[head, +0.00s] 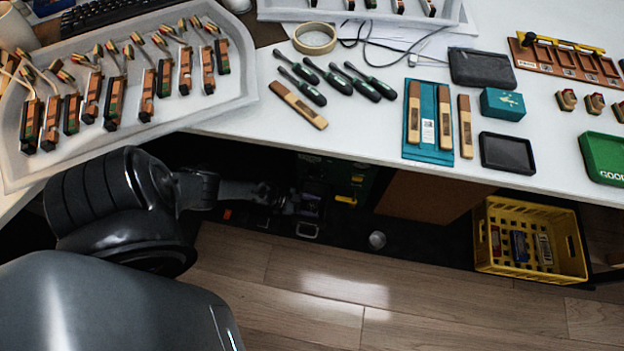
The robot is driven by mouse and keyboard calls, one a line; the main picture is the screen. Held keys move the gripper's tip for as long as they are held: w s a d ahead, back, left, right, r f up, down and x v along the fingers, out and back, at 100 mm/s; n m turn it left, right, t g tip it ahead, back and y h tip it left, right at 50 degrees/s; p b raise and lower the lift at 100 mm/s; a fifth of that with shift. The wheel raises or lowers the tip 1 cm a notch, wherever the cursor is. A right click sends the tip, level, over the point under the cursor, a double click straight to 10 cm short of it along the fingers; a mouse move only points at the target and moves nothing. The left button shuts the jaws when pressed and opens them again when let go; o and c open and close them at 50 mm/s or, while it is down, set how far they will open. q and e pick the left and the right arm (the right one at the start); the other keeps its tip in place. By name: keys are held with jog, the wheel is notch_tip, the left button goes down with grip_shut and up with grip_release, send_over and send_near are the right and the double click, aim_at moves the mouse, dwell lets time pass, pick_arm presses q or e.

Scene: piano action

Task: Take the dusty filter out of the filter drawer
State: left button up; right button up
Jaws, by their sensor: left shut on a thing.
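My left arm reaches in from the left, under the table's front edge. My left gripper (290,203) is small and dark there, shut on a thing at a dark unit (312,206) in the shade. I cannot tell whether the held thing is the filter drawer or the dusty filter, as both are too dark and small to make out. A pale metal loop (307,231) shows low at the front of the unit. My right gripper is not in view.
The white table (360,137) overhangs the unit. It carries trays of piano parts (240,95), screwdrivers (301,84), wooden strips and small boxes. A yellow crate (520,275) and a small round metal thing (377,240) are to the right below. The wooden floor (330,290) in front is clear.

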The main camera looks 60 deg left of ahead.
aim_at(313, 208)
pick_arm(q)
jog(key=shift+r+p, duration=0.95)
jog(key=shift+r, duration=0.1)
jog(key=r+p, duration=0.3)
jog(key=shift+w+d, duration=0.1)
jog(key=shift+d, duration=0.3)
jog(key=w+d+r+p, duration=0.4)
jog(key=d+r+p, duration=0.1)
jog(key=d, duration=0.5)
jog(key=shift+w+r+p, duration=0.15)
jog(key=shift+r+p, duration=0.25)
jog(key=shift+p, duration=0.25)
jog(key=shift+a, duration=0.1)
